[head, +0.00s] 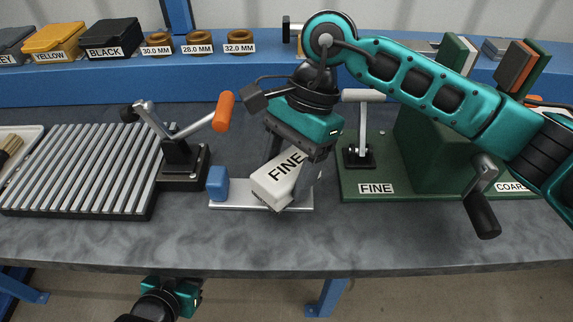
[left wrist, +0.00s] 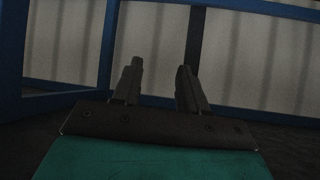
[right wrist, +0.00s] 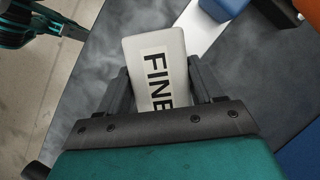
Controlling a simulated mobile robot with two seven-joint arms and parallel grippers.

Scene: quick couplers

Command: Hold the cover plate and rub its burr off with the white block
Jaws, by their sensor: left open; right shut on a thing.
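The white block (head: 280,180), labelled FINE, is in my right gripper (head: 288,190), which is shut on it; the right wrist view also shows the block (right wrist: 157,65) between the fingers. The block is tilted, its low end over a flat pale metal plate (head: 232,206), which looks like the cover plate. I cannot tell whether block and plate touch. The plate lies on the bench, partly hidden by block and gripper. A blue piece (head: 217,182) stands at its left end. I cannot make out the burr. My left gripper (left wrist: 160,68) is open and empty, below the bench's front edge.
A toggle clamp with an orange handle (head: 222,112) stands left of the plate, beside a ribbed rack (head: 85,170). A green base labelled FINE (head: 360,189) with another clamp and a crank (head: 483,208) is at right. The bench front is clear.

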